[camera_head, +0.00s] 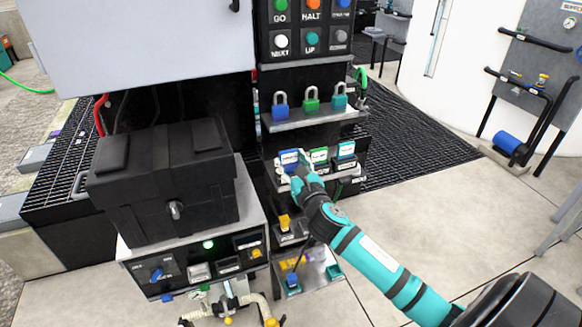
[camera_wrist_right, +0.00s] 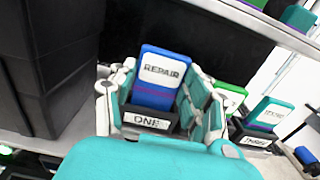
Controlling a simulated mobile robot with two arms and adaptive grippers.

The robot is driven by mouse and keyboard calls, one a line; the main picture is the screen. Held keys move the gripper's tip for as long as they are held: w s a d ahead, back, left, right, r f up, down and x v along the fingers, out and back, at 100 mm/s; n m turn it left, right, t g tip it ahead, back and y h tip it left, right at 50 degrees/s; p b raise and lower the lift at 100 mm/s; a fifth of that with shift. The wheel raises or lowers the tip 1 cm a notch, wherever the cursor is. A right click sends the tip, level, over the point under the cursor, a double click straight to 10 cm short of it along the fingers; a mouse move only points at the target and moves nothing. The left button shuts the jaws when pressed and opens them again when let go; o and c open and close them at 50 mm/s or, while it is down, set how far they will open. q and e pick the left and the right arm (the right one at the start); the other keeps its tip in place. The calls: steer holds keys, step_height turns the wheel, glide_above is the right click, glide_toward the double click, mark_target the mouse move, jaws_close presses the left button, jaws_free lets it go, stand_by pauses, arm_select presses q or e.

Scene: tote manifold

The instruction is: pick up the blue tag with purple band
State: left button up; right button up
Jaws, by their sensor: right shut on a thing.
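The blue tag with the purple band (camera_wrist_right: 153,97) stands in a dark holder marked ONE (camera_wrist_right: 146,122) in the right wrist view. It has a white label reading REPAIR, with the purple band low on its face. In the head view the blue tag (camera_head: 288,157) is at the left end of a row of tags on a small shelf. My right gripper (camera_wrist_right: 155,92) has its fingers on either side of the tag and is shut on it. The tag's lower end is hidden in the holder. My left gripper is not in view.
A green tag (camera_head: 319,156) and a teal tag (camera_head: 346,150) stand to the right in their own holders. Several padlocks (camera_head: 311,105) sit on the shelf above. A black case (camera_head: 163,185) stands close on the left. Open floor lies to the right.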

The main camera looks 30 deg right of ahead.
steer(key=shift+r, duration=0.85)
steer(key=d+r+b+v, duration=0.1)
steer(key=b+v, duration=0.1)
steer(key=v, duration=1.4)
steer(key=shift+d+r, duration=0.25)
steer(key=shift+r, duration=0.1)
steer(key=shift+s, duration=0.15)
